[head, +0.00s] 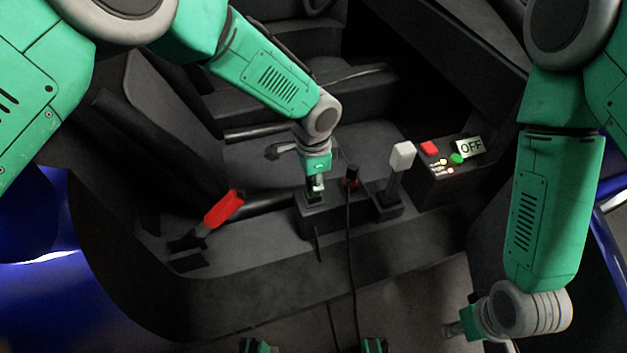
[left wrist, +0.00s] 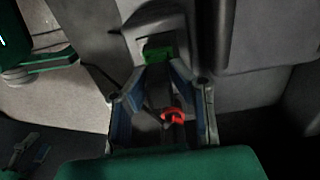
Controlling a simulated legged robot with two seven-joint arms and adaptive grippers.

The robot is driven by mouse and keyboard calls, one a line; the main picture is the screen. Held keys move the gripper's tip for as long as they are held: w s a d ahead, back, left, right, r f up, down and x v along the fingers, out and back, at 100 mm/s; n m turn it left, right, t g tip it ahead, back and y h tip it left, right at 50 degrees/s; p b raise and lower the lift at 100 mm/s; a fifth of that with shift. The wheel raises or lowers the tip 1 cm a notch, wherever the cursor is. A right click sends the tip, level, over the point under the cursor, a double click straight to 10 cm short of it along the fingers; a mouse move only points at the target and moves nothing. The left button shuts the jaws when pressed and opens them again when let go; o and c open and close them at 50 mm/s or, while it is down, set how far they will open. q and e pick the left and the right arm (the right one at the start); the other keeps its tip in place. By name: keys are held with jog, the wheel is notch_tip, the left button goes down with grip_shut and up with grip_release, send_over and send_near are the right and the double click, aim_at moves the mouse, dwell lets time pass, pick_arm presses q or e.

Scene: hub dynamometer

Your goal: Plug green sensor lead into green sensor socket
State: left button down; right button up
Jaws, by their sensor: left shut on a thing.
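My left gripper (head: 316,187) points down over a low dark block on the console. In the left wrist view its fingers (left wrist: 165,75) close around a green piece (left wrist: 158,53), which I take for the green sensor lead's plug. In the head view a little green shows below the fingertips at the block's top. The fingers hide the green socket, and I cannot tell whether the plug is seated. My right gripper (head: 458,327) is at the lower right, away from the block; its finger opening is unclear.
A red-collared connector (head: 351,178) with a black cable (head: 350,250) stands just right of my left gripper. Further right are a white-topped lever (head: 402,157) and a switch box (head: 448,180) with an OFF sign (head: 470,147). A red-handled lever (head: 223,209) is at left.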

pick_arm(q)
jog(key=c, duration=1.3)
grip_release()
jog(key=shift+c, duration=0.2)
notch_tip(320, 180, up, 12)
jog(key=shift+f, duration=0.1)
